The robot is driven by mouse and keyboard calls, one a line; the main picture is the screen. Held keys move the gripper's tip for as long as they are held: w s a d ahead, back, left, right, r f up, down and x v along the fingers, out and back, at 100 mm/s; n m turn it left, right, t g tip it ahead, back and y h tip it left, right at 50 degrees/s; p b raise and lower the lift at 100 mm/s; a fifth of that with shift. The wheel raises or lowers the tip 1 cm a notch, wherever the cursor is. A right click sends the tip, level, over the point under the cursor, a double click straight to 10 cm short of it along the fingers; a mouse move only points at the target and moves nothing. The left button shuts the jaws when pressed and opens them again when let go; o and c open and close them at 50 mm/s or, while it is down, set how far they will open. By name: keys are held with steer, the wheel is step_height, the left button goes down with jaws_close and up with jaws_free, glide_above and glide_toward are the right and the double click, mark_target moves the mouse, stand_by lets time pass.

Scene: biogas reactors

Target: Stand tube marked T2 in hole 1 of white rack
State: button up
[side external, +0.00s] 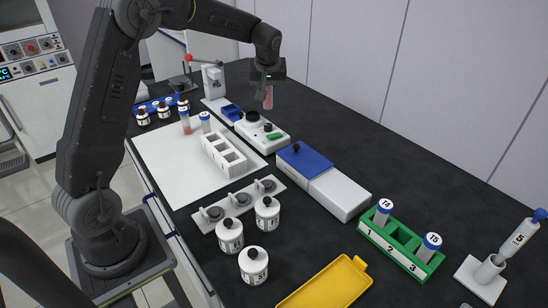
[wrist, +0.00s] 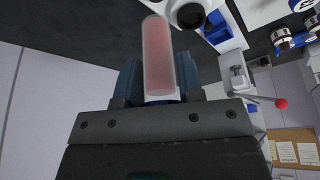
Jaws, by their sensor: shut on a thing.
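My gripper (side external: 268,79) is up over the far part of the bench, shut on a tube (side external: 268,97) with pink contents. In the wrist view the clear, pink-filled tube (wrist: 158,55) sits between the blue fingers of my gripper (wrist: 160,85); no marking on it can be read, so I cannot tell if it is T2. The white rack (side external: 238,166) stands on the white mat, nearer the camera than my gripper and to its left. Its square holes look empty, and no hole numbers are readable. The held tube is clear of the rack, up in the air.
Two blue-capped tubes (side external: 185,124) stand behind the white rack. A white device (side external: 262,132) and a blue-lidded box (side external: 305,160) lie to the right. White jars (side external: 230,236), a green rack (side external: 400,245) with capped tubes, and a yellow tray (side external: 328,288) are nearer the camera.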

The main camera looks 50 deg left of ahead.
steer(key=s+d+f+m+t+h, duration=0.1)
steer(key=s+d+m, duration=0.25)
steer(key=d, duration=0.45)
steer(key=s+d+f+m+t+h, duration=0.1)
steer(key=s+d+m, duration=0.25)
steer(key=d, duration=0.45)
steer(key=s+a+f+n+g+y, duration=0.15)
steer(key=s+a+n, duration=0.4)
steer(key=a, duration=0.95)
steer(key=s+a+f+n+g+y, duration=0.1)
steer(key=s+a+f+n, duration=0.1)
steer(key=s+a, duration=0.95)
steer(key=shift+t, duration=0.25)
steer(key=shift+w+a+r+x, duration=0.15)
steer(key=shift+w+a+x, duration=0.1)
steer(key=shift+x, duration=1.3)
steer(key=shift+w+a+r+x, duration=0.1)
steer(key=shift+w+a+x, duration=0.1)
steer(key=shift+x, duration=1.3)
steer(key=shift+w+a+r+x, duration=0.15)
steer(key=shift+w+a+x, duration=0.1)
steer(key=shift+x, duration=1.3)
steer(key=shift+f, duration=0.2)
steer(key=o, duration=1)
steer(key=shift+r, duration=0.1)
